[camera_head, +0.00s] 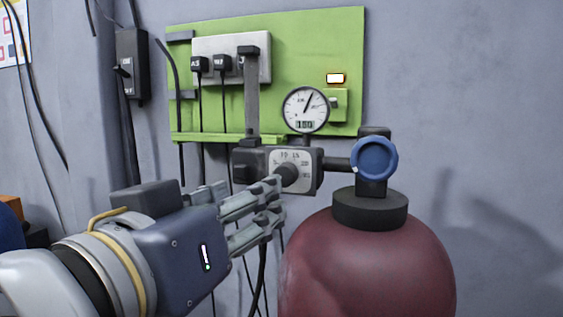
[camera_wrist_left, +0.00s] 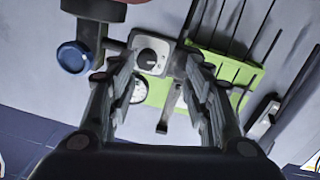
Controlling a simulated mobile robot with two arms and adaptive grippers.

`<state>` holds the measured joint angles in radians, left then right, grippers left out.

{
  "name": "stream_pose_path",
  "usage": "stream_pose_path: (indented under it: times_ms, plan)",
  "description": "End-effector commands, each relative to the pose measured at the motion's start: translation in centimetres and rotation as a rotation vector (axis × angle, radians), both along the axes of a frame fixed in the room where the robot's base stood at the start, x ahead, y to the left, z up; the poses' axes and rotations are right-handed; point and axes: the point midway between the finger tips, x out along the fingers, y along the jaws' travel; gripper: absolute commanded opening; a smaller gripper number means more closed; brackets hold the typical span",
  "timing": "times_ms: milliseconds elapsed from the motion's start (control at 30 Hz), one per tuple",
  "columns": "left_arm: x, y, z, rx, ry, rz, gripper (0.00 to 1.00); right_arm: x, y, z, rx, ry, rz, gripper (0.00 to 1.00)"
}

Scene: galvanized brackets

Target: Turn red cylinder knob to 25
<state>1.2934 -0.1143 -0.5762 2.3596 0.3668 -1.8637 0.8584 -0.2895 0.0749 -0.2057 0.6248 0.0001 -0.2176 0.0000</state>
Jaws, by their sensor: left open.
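A dark red gas cylinder (camera_head: 370,262) stands at the lower right; its edge also shows at the top of the wrist view. A grey regulator block beside its neck carries a pale dial plate with a dark round knob (camera_head: 288,175). The plate's numbers are too small to read. In the left wrist view the knob (camera_wrist_left: 148,57) shows between the finger lines, beyond the tips. My left gripper (camera_head: 278,198) is open, just in front of and slightly below the knob in the head view. Contact cannot be told. My right gripper is out of view.
A blue valve wheel (camera_head: 374,158) sits right of the regulator. A round gauge (camera_head: 305,109) with its needle up and slightly right is above it. A green panel (camera_head: 315,55) with a socket strip and hanging cables is behind. A black switch box (camera_head: 131,66) is left.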

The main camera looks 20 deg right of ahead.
Motion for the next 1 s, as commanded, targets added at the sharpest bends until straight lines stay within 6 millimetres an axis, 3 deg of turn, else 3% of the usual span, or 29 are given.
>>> stream_pose_path:
  times_ms: [100, 233, 733, 1000]
  plan:
    - [-2.7, 0.3, 1.2, 0.01, -0.052, -0.011, 0.46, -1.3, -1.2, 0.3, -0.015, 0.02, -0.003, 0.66]
    - [-3.2, 0.2, 1.4, 0.014, -0.064, -0.013, 0.46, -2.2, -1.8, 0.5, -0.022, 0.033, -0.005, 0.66]
    - [3.1, -4.6, 1.5, 0.015, -0.061, -0.01, 0.46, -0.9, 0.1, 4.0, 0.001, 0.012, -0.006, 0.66]
    - [4.9, -6.2, 1.4, 0.013, -0.064, -0.013, 0.46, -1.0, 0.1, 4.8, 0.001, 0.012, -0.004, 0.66]
